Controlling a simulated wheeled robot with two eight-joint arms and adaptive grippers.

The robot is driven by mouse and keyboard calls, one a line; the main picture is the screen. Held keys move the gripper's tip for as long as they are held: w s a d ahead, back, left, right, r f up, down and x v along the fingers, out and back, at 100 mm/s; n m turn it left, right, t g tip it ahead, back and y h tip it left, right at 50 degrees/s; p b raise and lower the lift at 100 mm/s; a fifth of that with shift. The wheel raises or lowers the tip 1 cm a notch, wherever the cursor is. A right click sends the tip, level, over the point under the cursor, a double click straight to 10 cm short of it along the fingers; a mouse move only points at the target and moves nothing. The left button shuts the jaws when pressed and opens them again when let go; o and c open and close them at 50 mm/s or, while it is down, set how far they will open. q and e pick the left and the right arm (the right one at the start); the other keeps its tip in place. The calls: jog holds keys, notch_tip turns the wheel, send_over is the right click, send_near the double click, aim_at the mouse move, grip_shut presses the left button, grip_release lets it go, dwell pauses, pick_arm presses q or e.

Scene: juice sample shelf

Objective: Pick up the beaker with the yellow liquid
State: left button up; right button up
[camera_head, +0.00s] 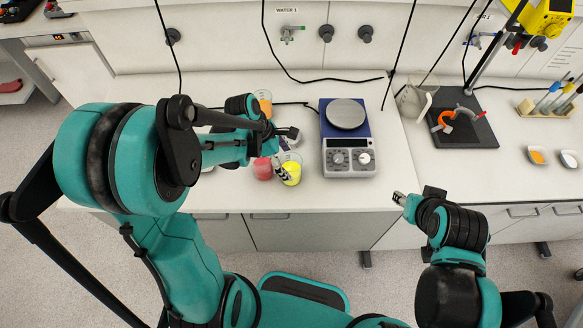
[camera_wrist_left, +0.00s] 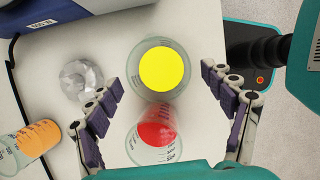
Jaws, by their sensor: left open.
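The beaker with the yellow liquid (camera_head: 292,175) stands on the white bench, left of the scale. In the left wrist view the yellow beaker (camera_wrist_left: 165,68) shows from above, between and slightly beyond the fingertips. My left gripper (camera_head: 284,152) is open above the bench, with a finger over part of the yellow beaker. In the wrist view its fingers (camera_wrist_left: 160,82) are spread with nothing gripped. A beaker with red liquid (camera_head: 263,168) stands beside the yellow one; it also shows nearer the palm (camera_wrist_left: 155,135). My right gripper (camera_head: 400,199) is off the bench's front edge, its jaws unclear.
A beaker with orange liquid (camera_head: 264,99) stands farther back; it also shows at left in the wrist view (camera_wrist_left: 36,140). A clear glass piece (camera_wrist_left: 80,80) is left of the yellow beaker. A blue scale (camera_head: 348,160) stands to the right.

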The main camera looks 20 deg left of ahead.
pick_arm(q)
jog(key=b+x, duration=0.2)
jog(key=x, duration=0.5)
jog(key=shift+w+d, duration=0.1)
jog(key=shift+r, duration=0.1)
jog(key=c, duration=1.5)
